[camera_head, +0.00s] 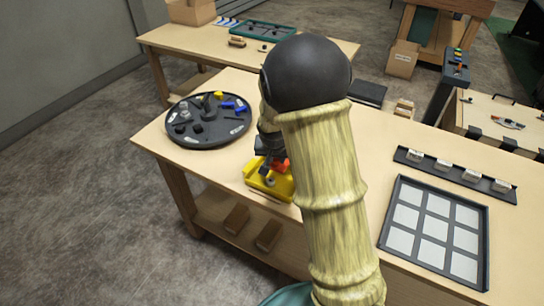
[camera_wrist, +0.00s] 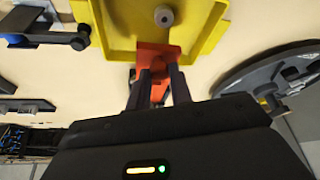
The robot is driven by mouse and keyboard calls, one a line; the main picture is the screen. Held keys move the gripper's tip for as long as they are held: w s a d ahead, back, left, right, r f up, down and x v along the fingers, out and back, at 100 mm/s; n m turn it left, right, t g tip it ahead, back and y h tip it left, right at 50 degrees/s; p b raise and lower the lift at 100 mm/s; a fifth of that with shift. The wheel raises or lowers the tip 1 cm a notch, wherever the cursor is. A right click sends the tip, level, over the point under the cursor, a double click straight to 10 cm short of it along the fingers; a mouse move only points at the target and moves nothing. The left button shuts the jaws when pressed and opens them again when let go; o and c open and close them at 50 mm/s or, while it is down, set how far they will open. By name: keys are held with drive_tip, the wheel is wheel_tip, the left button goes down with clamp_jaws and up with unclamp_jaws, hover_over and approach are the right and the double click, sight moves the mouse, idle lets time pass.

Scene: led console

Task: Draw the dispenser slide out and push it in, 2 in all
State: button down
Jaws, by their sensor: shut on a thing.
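The dispenser is a yellow tray-like body (camera_head: 262,181) at the table's left front part, partly hidden behind my arm. Its yellow tray (camera_wrist: 205,35) fills the top middle of the wrist view, with a small grey round piece (camera_wrist: 164,16) in it. An orange-red slide (camera_wrist: 152,49) sits at the tray's edge; it also shows in the head view (camera_head: 281,166). My gripper (camera_wrist: 160,72) is shut on the orange-red slide, its two dark fingers on either side. How far the slide is drawn out I cannot tell.
A round dark tray (camera_head: 208,140) with small coloured parts stands left of the dispenser. A grid tray (camera_head: 436,232) and a dark rack with several pale blocks (camera_head: 455,173) lie at the right. Bare tabletop lies between the round tray and the dispenser.

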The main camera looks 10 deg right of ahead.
drive_tip(key=shift+s+a, duration=0.1)
drive_tip(key=shift+a, duration=0.05)
drive_tip(key=c, duration=1.3)
unclamp_jaws()
drive_tip(key=shift+s+a, duration=0.1)
drive_tip(key=shift+s, duration=0.05)
drive_tip(key=shift+o, duration=0.2)
drive_tip(key=v, duration=1.7)
drive_tip(key=shift+r, duration=0.25)
